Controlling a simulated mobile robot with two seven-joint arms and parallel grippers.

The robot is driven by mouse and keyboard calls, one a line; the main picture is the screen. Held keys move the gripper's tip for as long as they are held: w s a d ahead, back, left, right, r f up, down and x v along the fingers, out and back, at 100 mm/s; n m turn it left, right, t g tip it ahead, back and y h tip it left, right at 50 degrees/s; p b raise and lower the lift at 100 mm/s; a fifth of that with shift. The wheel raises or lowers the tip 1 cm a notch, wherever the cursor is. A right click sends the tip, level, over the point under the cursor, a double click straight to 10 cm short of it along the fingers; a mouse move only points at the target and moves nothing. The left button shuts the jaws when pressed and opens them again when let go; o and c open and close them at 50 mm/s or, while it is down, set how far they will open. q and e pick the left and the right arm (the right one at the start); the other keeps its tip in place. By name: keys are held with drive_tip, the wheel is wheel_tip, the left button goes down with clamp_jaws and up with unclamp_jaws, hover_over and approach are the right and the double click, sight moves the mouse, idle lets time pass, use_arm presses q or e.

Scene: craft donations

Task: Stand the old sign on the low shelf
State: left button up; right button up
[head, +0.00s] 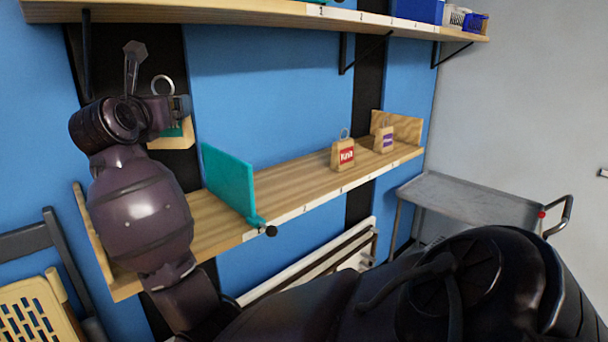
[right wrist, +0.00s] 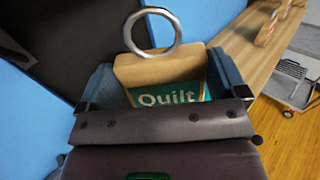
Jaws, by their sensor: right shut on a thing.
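A wooden block sign with a metal ring on top and a green "Quilt" label shows in the right wrist view (right wrist: 160,72) and, partly hidden, in the head view (head: 170,144). My right gripper (head: 181,106) is shut on it, with a finger on each side in the right wrist view (right wrist: 160,95). The sign is roughly upright, above the left part of the low shelf (head: 290,186) and apart from its board. A teal divider (head: 229,182) stands on the shelf to the right of the gripper. My left gripper is not in view.
A red-labelled sign (head: 343,155) and a purple-labelled sign (head: 384,141) stand farther right on the low shelf. The board between divider and signs is clear. An upper shelf (head: 270,12) hangs overhead. A grey cart (head: 470,203) stands at right, a folding chair (head: 35,300) at lower left.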

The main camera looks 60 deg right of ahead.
drive_tip(key=shift+w+d, duration=0.1)
drive_tip(key=shift+d, duration=0.05)
drive_tip(key=shift+f, duration=0.4)
wheel_tip(320, 180, down, 19)
drive_tip(key=shift+f+p, duration=0.1)
drive_tip(key=shift+p, duration=0.25)
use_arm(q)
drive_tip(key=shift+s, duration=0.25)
use_arm(e)
drive_tip(key=shift+f, duration=0.15)
drive_tip(key=o, duration=0.6)
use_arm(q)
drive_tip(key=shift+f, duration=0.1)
use_arm(e)
drive_tip(key=shift+o, duration=0.5)
